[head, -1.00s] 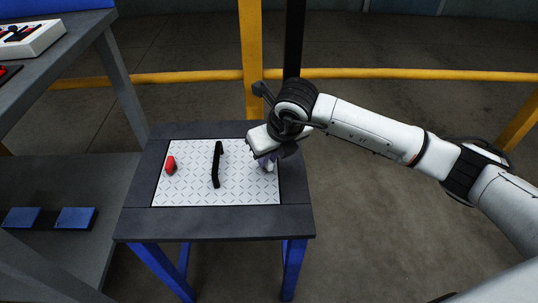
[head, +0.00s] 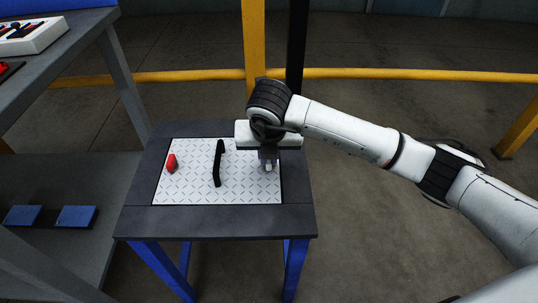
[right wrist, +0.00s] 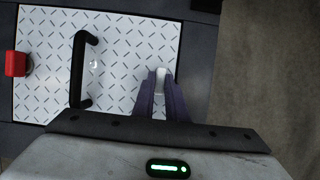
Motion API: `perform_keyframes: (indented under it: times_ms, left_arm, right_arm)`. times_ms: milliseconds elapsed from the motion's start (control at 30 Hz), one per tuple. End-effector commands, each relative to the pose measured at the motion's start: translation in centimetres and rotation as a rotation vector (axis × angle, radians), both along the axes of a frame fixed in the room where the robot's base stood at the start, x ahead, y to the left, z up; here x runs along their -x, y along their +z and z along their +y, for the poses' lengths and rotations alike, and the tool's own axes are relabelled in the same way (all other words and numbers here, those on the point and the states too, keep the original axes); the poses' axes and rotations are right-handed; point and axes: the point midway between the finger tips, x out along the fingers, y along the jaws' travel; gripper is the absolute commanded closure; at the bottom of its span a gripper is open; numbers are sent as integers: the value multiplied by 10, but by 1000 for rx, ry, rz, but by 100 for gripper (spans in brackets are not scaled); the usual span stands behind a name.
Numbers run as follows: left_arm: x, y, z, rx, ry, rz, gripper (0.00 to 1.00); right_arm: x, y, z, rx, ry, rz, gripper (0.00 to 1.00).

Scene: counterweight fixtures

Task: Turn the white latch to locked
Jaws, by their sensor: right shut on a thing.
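The white latch (right wrist: 161,75) shows between the fingertips of my right gripper (right wrist: 160,80) in the right wrist view. The gripper is shut on it, with one dark finger on each side. In the head view a small part of the white latch (head: 268,167) shows just below my right gripper (head: 267,160), at the right side of the patterned plate (head: 200,192). The rest of the latch is hidden by the gripper. My left gripper is not in view.
A black handle (head: 217,163) stands mid-plate and a red latch or knob (head: 171,163) sits at its left. The plate lies on a dark table (head: 225,221) with blue legs. A grey shelf with blue blocks (head: 76,216) is at the left. A yellow rail (head: 400,74) runs behind.

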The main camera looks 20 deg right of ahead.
Motion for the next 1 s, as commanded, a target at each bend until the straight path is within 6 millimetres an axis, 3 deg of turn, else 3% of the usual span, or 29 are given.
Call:
perform_keyframes:
  times_ms: [300,333,433,767,1000]
  left_arm:
    - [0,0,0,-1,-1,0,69]
    - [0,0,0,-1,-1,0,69]
    - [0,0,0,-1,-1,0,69]
    - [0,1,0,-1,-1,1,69]
    - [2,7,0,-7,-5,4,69]
  right_arm:
    - [-1,1,-1,0,-4,-2,100]
    - [-1,1,-1,0,-4,-2,84]
    - [-1,1,-1,0,-3,-2,69]
    - [0,3,0,0,-2,-1,69]
    - [13,38,4,-1,1,-4,69]
